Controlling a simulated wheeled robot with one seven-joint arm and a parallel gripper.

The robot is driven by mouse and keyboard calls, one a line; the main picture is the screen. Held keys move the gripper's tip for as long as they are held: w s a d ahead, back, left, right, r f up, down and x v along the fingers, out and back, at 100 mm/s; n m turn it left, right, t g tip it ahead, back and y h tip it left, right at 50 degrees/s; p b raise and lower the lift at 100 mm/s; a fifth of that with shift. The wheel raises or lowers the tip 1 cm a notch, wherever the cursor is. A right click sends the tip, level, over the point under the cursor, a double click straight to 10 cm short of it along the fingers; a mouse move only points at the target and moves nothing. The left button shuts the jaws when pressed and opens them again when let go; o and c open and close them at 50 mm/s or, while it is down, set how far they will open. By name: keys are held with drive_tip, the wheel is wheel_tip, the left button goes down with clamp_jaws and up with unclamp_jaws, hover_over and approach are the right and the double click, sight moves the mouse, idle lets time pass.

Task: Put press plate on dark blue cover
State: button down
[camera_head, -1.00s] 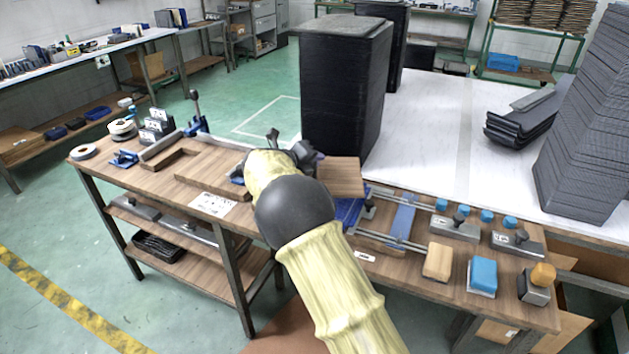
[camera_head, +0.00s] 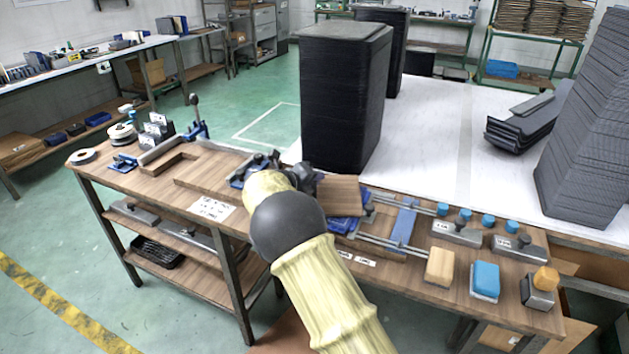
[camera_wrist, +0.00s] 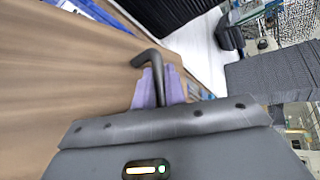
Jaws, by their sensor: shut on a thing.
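The press plate, a brown wooden board (camera_head: 340,194), is held near the middle of the workbench. In the wrist view its wood face (camera_wrist: 65,75) fills the left side, with a bent dark handle (camera_wrist: 146,57). My gripper (camera_wrist: 160,82) is shut on that handle with its purple fingers. In the head view my gripper (camera_head: 306,178) is partly hidden behind my arm. The dark blue cover (camera_head: 343,226) shows just below and beside the board, partly covered by it in the picture. I cannot tell whether they touch.
Metal rails with a blue crossbar (camera_head: 404,222) lie right of the cover. A wooden block (camera_head: 440,267), a blue block (camera_head: 485,281) and metal weights (camera_head: 456,233) stand further right. A tall black stack (camera_head: 342,100) rises close behind. A wooden frame (camera_head: 175,163) lies left.

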drive_tip(key=c, duration=1.5)
unclamp_jaws()
drive_tip(key=shift+o, duration=0.2)
drive_tip(key=shift+s+a+r, duration=0.1)
drive_tip(key=shift+s+r, duration=0.05)
drive_tip(key=p+v, duration=0.1)
drive_tip(key=v, duration=1)
drive_tip(key=shift+s+a+r+p, duration=0.1)
drive_tip(key=shift+s+a+p, duration=0.1)
drive_tip(key=shift+s+p, duration=0.15)
drive_tip(key=shift+w, duration=0.1)
